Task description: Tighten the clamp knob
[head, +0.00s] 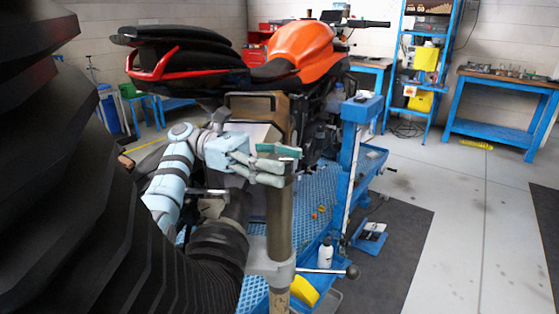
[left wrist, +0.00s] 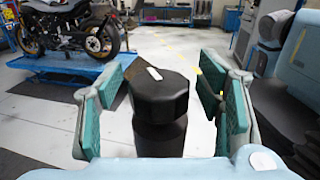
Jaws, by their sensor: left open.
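The clamp knob (left wrist: 160,103) is black and faceted with a white mark on its top, and it stands on a black neck in the left wrist view. My left gripper (head: 287,165) is open, and its teal-padded fingers stand on either side of the knob, with a visible gap on both sides. In the head view, the gripper is at the top of a grey-brown upright post (head: 280,218). I cannot make out the knob there; the fingers seem to hide it. My right gripper is not in view.
An orange and black motorcycle (head: 300,45) stands on a blue lift (head: 340,210) behind the gripper. A lever with a black ball end (head: 352,271) sticks out to the right below the post. A white bottle (head: 325,252) stands nearby. Open floor lies right.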

